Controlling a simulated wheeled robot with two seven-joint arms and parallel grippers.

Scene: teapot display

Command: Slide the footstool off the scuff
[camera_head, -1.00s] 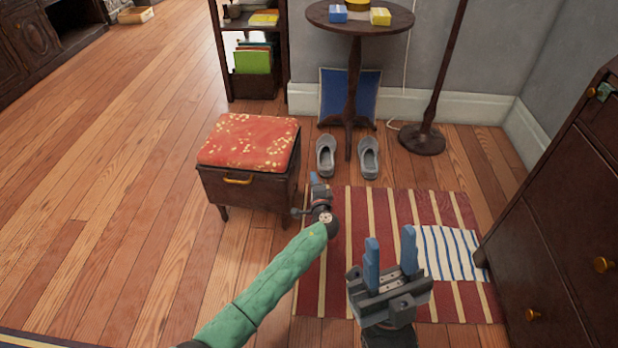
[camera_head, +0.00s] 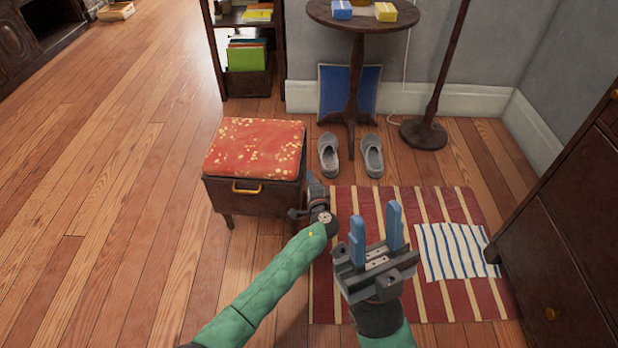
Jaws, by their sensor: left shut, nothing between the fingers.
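The footstool (camera_head: 255,150), a dark wooden box with a red floral cushion and a brass handle, stands upright on the floor left of centre. My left gripper (camera_head: 315,186) is shut and empty beside the footstool's right side, near its front corner; I cannot tell whether it touches. My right gripper (camera_head: 376,235) is open and empty above the striped rug, its blue fingers pointing up in the picture. I see no scuff mark on the bare floor; the floor under and behind the footstool is hidden. Two grey slippers (camera_head: 329,155) (camera_head: 371,155) lie right of the footstool.
A red striped rug (camera_head: 460,295) with a blue-striped cloth (camera_head: 455,250) lies at right. A dark cabinet (camera_head: 570,230) borders it. A round table (camera_head: 358,16), a blue cushion (camera_head: 335,92) and a shelf (camera_head: 281,60) stand behind. Floor left of the footstool is clear.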

